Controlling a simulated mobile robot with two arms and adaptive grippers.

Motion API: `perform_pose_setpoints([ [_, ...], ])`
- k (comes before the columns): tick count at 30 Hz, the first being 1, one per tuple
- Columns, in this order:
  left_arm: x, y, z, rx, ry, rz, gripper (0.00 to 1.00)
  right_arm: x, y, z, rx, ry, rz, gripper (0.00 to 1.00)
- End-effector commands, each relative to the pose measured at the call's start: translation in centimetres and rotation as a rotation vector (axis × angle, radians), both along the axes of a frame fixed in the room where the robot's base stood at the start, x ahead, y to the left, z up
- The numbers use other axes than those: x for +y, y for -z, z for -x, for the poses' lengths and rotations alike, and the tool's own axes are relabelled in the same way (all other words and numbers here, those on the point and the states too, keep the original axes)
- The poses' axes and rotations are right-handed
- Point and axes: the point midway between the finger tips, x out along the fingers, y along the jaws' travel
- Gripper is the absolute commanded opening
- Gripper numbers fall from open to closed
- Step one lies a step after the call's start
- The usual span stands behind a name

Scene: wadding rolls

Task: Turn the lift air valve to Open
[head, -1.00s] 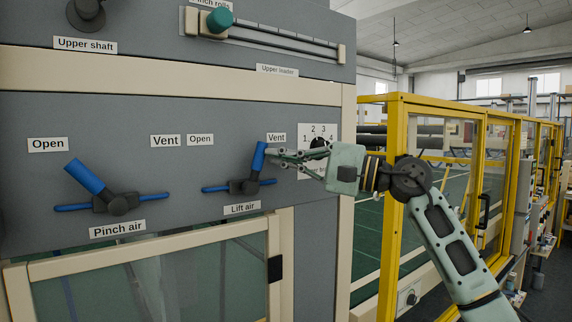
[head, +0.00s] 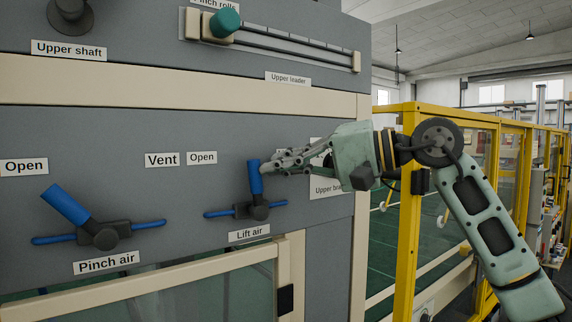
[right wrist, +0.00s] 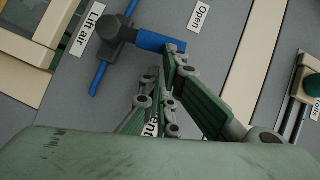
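The lift air valve has a blue handle (head: 256,178) on a dark hub (head: 259,208) above the "Lift air" label (head: 249,233). The handle stands nearly upright, between the "Open" label (head: 202,158) on its left and the Vent side, where my right gripper (head: 265,168) hides the label. My gripper's fingertips are at the right side of the handle's upper end. In the right wrist view, one finger of the gripper (right wrist: 162,62) is against the end of the blue handle (right wrist: 158,42); I cannot tell how far the fingers are closed. My left gripper is out of view.
The pinch air valve (head: 103,235) with its own blue handle is to the left. A teal knob (head: 225,21) sits on a slider above. A dial plate is partly hidden behind my right gripper. A yellow-framed guard (head: 411,200) stands at the right.

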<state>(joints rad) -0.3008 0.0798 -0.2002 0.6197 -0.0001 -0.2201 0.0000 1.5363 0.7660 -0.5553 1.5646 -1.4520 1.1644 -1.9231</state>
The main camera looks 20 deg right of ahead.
Motion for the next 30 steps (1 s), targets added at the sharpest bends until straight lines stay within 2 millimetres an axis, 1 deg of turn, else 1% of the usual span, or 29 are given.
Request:
perform_pose_setpoints([
  [4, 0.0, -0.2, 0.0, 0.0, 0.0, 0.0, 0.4, 0.4, 0.0, 0.4, -0.014, 0.003, 0.056, 0.0],
  [15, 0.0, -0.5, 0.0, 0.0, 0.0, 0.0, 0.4, 1.5, -0.4, 1.3, -0.014, 0.004, 0.05, 0.0],
  [30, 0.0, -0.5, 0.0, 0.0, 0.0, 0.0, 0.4, 2.3, -0.7, 1.8, -0.014, 0.004, 0.048, 0.0],
])
